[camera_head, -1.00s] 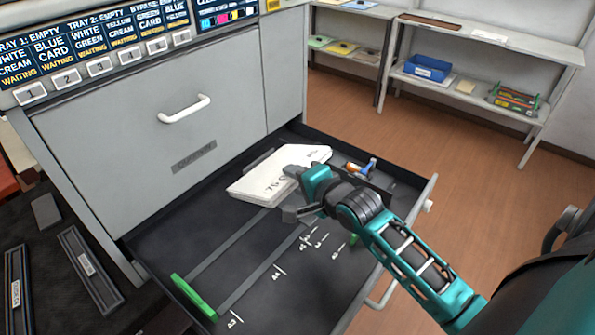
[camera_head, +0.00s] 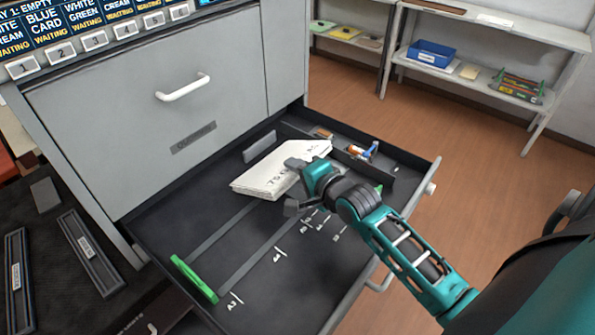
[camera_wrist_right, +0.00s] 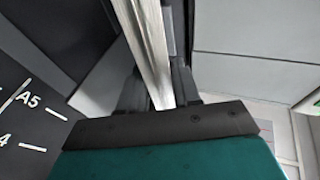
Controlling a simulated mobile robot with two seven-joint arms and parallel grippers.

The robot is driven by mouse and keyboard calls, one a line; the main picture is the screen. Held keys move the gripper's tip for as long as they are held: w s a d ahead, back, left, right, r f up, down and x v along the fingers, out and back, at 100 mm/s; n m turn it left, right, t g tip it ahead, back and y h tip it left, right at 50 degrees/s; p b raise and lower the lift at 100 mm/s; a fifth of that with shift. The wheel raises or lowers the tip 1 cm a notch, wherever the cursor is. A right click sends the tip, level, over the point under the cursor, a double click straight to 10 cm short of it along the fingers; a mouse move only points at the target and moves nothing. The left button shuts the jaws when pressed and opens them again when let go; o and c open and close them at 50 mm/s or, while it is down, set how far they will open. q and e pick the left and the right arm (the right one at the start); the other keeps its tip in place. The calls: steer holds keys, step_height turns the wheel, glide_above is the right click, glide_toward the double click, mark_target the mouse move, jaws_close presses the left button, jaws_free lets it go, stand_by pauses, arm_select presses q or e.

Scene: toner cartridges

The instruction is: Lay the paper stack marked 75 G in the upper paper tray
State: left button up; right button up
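The white paper stack (camera_head: 262,179) is in the head view, over the back of the open paper tray (camera_head: 200,225). Dark print reading 75 shows on its top; the gripper covers part of it. My right gripper (camera_head: 296,184) is shut on the stack's near right edge. In the right wrist view the stack's edge (camera_wrist_right: 152,50) stands between the two fingers. I cannot tell whether the stack touches the tray floor. My left gripper is not in view.
The tray has a green guide (camera_head: 193,280) at its front left, a grey upright plate (camera_head: 259,147) behind the stack and a compartment with small items (camera_head: 363,150) at the right. A closed drawer front with a white handle (camera_head: 183,87) rises behind. Shelves stand back right.

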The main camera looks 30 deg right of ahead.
steer(key=o, duration=0.5)
steer(key=shift+f, duration=0.15)
steer(key=shift+p+v, duration=0.85)
steer(key=shift+v, duration=2.2)
steer(key=shift+r, duration=0.25)
steer(key=shift+s+d+r, duration=0.2)
steer(key=shift+s+r, duration=0.4)
steer(key=shift+r, duration=0.7)
steer(key=shift+s+d+r, duration=0.2)
steer(key=shift+s+r, duration=0.45)
steer(key=shift+r, duration=0.65)
steer(key=shift+s+d+r, duration=0.25)
steer(key=shift+s+r, duration=0.35)
steer(key=shift+r, duration=0.65)
